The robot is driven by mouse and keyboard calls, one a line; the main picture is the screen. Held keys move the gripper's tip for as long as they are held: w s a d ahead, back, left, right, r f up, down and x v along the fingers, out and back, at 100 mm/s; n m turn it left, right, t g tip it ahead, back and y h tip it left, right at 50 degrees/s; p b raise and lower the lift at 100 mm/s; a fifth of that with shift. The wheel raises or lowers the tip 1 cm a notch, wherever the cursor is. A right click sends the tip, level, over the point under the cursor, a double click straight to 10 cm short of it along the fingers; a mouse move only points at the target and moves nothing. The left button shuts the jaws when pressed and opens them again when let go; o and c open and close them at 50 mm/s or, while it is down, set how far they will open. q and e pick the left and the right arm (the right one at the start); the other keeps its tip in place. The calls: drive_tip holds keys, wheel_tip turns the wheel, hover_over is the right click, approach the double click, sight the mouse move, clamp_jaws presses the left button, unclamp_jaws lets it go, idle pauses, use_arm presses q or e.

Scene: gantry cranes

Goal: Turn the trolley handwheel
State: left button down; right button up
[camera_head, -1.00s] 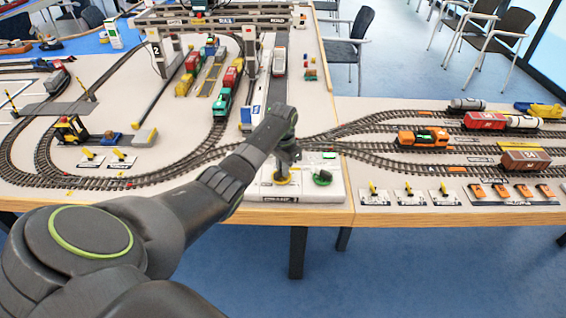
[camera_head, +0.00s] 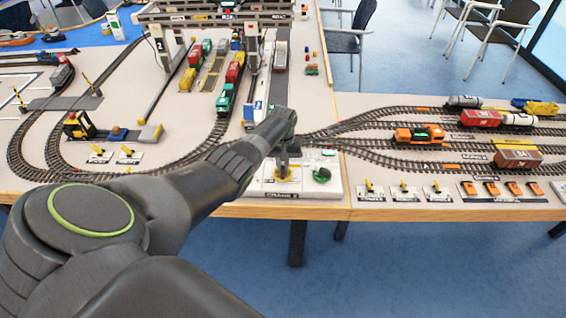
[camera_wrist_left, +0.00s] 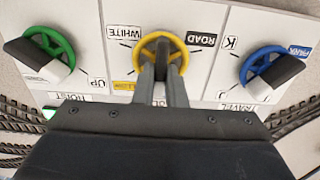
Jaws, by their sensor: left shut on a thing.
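The trolley handwheel is a yellow wheel with a dark bar across it, on the white crane control panel (camera_head: 335,187). In the left wrist view, the yellow handwheel (camera_wrist_left: 183,47) sits in the middle, between labels reading WHITE and ROAD. My left gripper (camera_wrist_left: 161,62) is shut on its bar, the fingers reaching in from below. In the head view, my left gripper (camera_head: 283,163) points down onto the yellow handwheel (camera_head: 284,176), partly hiding it. My right gripper is not in view.
A green handwheel (camera_wrist_left: 48,52) and a blue handwheel (camera_wrist_left: 272,65) flank the yellow one closely. Model tracks, a green locomotive (camera_head: 226,99) and an orange locomotive (camera_head: 420,135) stand around the panel. The gantry crane (camera_head: 215,18) spans the tracks at the back.

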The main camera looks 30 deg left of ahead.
sight(283, 166)
use_arm(q)
drive_tip(key=shift+w+r+n, duration=0.15)
drive_tip(key=shift+n, duration=0.15)
drive_tip(key=shift+a, duration=0.1)
drive_tip(key=c, duration=1.5)
unclamp_jaws()
wheel_tip(283, 166, up, 17)
drive_tip(key=shift+r, duration=0.15)
